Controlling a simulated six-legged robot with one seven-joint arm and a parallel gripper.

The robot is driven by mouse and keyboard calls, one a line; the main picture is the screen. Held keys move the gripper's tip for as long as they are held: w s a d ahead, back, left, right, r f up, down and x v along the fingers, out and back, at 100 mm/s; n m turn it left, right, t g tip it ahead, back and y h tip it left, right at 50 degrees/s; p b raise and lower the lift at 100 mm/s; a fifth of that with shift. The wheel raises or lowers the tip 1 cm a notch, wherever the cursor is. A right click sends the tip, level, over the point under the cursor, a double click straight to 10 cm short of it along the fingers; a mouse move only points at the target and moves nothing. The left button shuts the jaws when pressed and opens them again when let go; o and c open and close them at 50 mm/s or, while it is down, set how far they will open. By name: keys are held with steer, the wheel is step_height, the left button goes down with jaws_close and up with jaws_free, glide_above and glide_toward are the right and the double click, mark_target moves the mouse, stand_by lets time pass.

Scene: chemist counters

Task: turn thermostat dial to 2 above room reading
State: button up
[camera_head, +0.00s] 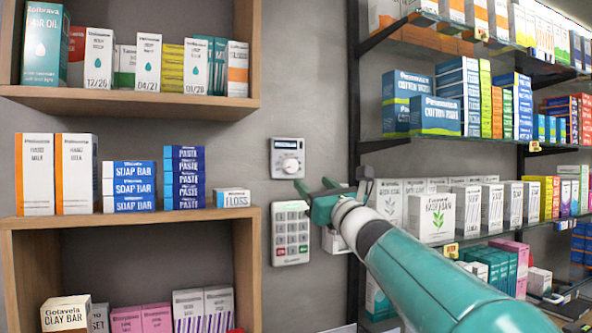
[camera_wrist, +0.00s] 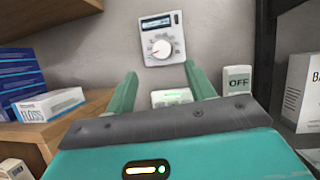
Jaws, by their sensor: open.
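The thermostat (camera_head: 287,158) is a white box on the grey wall with a dark display at its top and a round white dial (camera_head: 291,166) below. In the wrist view the thermostat (camera_wrist: 162,38) is straight ahead, and its dial (camera_wrist: 161,48) has a small red mark at its left side. The display digits are too small to read. My gripper (camera_head: 318,186) is open and empty, below and to the right of the dial in the head view. In the wrist view its two fingers (camera_wrist: 160,76) point up toward the thermostat, apart from it.
A keypad (camera_head: 291,234) is on the wall below the thermostat. A white switch marked OFF (camera_wrist: 237,80) is right of my fingers. Wooden shelves with boxes (camera_head: 130,215) are at left, and a FLOSS box (camera_wrist: 48,104) sits near the edge. Stocked dark shelves (camera_head: 460,143) are at right.

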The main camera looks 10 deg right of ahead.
mark_target(292, 166)
steer(key=x, duration=0.9)
steer(key=shift+w+f, duration=0.25)
steer(key=shift+f, duration=0.15)
steer(key=shift+w+r, duration=0.1)
steer(key=shift+r, duration=0.15)
steer(key=shift+w, duration=0.4)
steer(key=shift+s+r, duration=0.15)
steer(key=shift+a, duration=0.1)
steer(key=c, duration=1)
steer(key=shift+o, duration=0.2)
